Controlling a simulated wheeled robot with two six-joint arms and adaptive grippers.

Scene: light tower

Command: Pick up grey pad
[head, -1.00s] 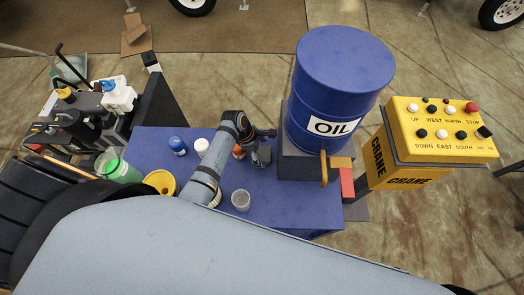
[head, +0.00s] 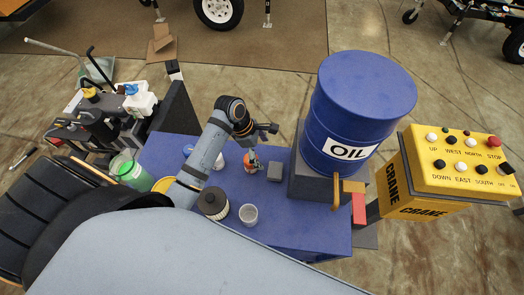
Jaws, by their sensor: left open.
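The grey pad (head: 275,172) is a small dark grey block lying on the blue table (head: 310,222), just left of the oil drum's base. It shows clearly in the head view. My left gripper (head: 262,145) is open and empty, above and a little to the left of the pad, with its fingers spread toward the right. It appears apart from the pad. My right gripper is not in view.
The blue oil drum (head: 360,105) stands on a grey base right of the pad. An oil filter (head: 213,204), a clear cup (head: 248,214) and a red-orange item (head: 250,158) stand nearby. The yellow crane control box (head: 455,165) is at right.

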